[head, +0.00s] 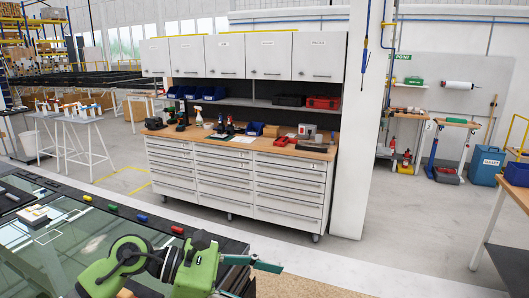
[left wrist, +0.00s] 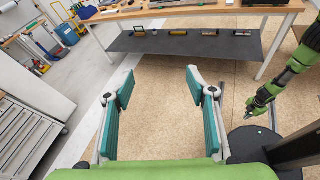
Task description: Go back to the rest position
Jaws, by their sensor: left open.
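My left gripper (head: 248,274) is at the bottom of the head view, at the end of a green arm, with its teal fingers pointing right. In the left wrist view my left gripper (left wrist: 160,88) is open, its two teal-padded fingers wide apart with only speckled floor between them. It holds nothing and touches nothing. A green and black arm, apparently my right one, shows at the right of the left wrist view. Its gripper end (left wrist: 256,106) is small and dark there, and its fingers cannot be made out.
A glass-topped table (head: 85,240) with coloured blocks on its edge lies at lower left. A white drawer workbench (head: 237,185) stands beyond, beside a white pillar (head: 357,120). A wooden table with a dark lower shelf (left wrist: 185,46) stands ahead of the left gripper.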

